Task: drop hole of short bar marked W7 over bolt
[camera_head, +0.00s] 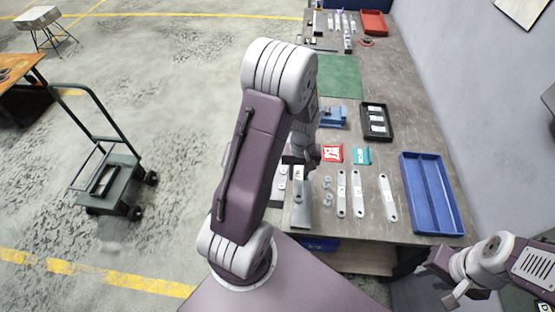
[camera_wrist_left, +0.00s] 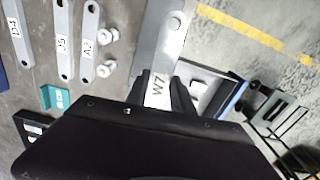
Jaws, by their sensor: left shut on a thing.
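The short bar marked W7 (camera_wrist_left: 166,62) is a flat galvanized strip with a white label. My left gripper (camera_wrist_left: 160,92) is shut on it near the label, and the bar points away from the fingers. A round grey spot near its far end may be its hole or a bolt end; I cannot tell which. In the head view the bar (camera_head: 301,212) shows beside my left arm, at the table's near left. My left arm hides most of the left gripper there.
Several labelled bars (camera_head: 357,195) lie right of W7, with loose nuts or bolts (camera_head: 327,190) between. A green mat (camera_head: 341,77) is farther back.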

